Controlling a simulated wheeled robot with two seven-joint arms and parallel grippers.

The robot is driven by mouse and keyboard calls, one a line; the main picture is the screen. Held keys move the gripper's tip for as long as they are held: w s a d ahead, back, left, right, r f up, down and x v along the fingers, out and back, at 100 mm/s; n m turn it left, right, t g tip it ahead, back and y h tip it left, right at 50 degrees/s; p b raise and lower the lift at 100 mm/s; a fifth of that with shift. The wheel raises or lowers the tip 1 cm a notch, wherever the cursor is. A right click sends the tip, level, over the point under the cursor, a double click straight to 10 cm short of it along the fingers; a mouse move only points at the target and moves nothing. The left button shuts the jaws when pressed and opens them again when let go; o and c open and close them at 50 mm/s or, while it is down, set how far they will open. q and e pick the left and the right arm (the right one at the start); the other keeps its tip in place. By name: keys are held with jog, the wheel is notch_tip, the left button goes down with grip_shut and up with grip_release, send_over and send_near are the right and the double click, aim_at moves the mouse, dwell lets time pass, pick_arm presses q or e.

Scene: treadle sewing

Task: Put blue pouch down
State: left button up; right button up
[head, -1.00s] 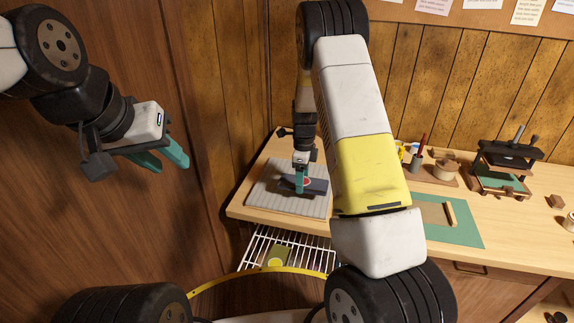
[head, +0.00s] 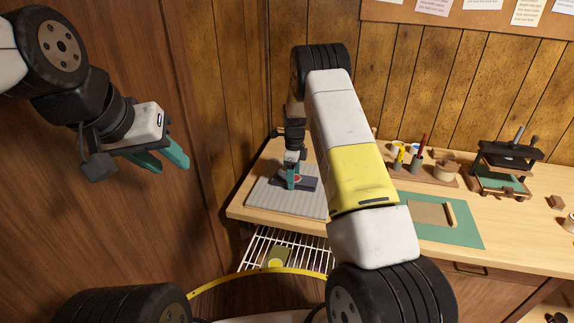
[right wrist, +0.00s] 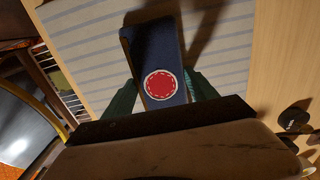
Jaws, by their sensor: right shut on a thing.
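The blue pouch (head: 307,183) is dark blue with a red round patch and lies at the grey ribbed mat (head: 262,198) on the left end of the bench. It also shows in the right wrist view (right wrist: 158,55), with the patch facing the camera. My right gripper (head: 292,183) points down and is shut on the pouch, one teal finger on each side. Whether the pouch touches the mat or hangs just above it, I cannot tell. My left gripper (head: 166,160) is open and empty in the air at the left, far from the bench.
A white wire rack (head: 258,248) with a yellow-green item (head: 279,256) is below the bench's front edge. To the right are a green cutting mat (head: 462,228), a tool holder (head: 416,163) and a black press (head: 505,165). The mat's left part is bare.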

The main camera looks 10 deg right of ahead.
jog(key=o, duration=1.4)
jog(key=shift+f, duration=0.1)
jog(key=shift+c, duration=0.2)
jog(key=s+r+n+t+y, duration=0.1)
jog(key=s+r+n, duration=0.15)
jog(key=r, duration=0.95)
jog(key=s+r+n, duration=0.2)
jog(key=s+r, duration=0.1)
jog(key=r, duration=0.8)
jog(key=s+d+r+n+t+y, duration=0.1)
jog(key=s+r+n+t, duration=0.1)
jog(key=s+r+n, duration=0.6)
jog(key=s+r+n+t, duration=0.1)
jog(key=s+n, duration=0.4)
jog(key=s, duration=0.7)
jog(key=s+a+r+n+t, duration=0.1)
jog(key=s+n, duration=0.4)
jog(key=s, duration=0.7)
notch_tip(320, 180, up, 2)
jog(key=shift+s+r+n+t, duration=0.15)
jog(key=shift+r+n+t, duration=0.15)
jog(key=shift+t, duration=0.3)
